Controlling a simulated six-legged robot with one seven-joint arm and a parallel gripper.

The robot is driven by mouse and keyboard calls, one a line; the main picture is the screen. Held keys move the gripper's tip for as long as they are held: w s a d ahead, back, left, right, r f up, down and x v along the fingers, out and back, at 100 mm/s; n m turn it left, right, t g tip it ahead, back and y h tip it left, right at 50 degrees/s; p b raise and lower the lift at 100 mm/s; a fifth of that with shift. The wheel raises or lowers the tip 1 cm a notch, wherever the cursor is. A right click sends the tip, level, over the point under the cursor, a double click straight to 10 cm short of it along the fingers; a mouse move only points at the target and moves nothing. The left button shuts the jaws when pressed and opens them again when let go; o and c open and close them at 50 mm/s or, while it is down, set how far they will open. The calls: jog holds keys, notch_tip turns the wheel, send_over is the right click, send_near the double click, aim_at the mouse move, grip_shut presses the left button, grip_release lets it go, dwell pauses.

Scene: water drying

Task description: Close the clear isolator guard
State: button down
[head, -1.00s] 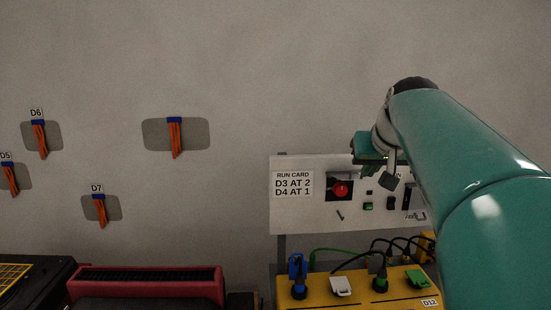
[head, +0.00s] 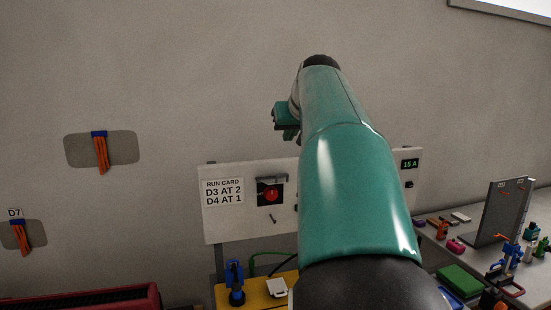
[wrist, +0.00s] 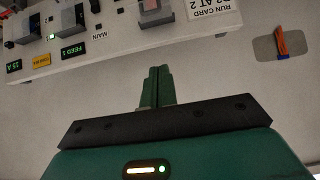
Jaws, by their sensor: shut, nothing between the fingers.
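The isolator (head: 271,192), a red knob on a dark plate, sits on the white panel (head: 233,226) right of the run card. A grey edge shows along its top; the clear guard itself is hard to make out, and I cannot tell its angle. In the wrist view the panel is upside down, and the isolator (wrist: 155,14) is cut by the top edge. My gripper (head: 284,122) is above the panel's top edge, apart from it. In the wrist view its fingers (wrist: 155,88) are together and empty, pointing toward the panel.
My arm hides the middle of the panel in the head view. Below is a yellow box (head: 252,296) with a blue plug (head: 235,283). At right a bench holds a grey upright board (head: 497,212) and several small items. The wall above the panel is clear.

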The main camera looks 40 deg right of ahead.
send_over(277, 177)
jog(key=d, duration=0.2)
jog(key=f, duration=0.6)
jog(key=shift+w+f, duration=0.2)
jog(key=shift+f, duration=0.15)
jog(key=f, duration=0.1)
jog(key=s+f, duration=0.1)
jog(key=a+f, duration=0.1)
jog(key=shift+s+f, duration=0.1)
jog(key=shift+s, duration=0.3)
jog(key=shift+s+a+f, duration=0.1)
jog(key=shift+s+f, duration=0.1)
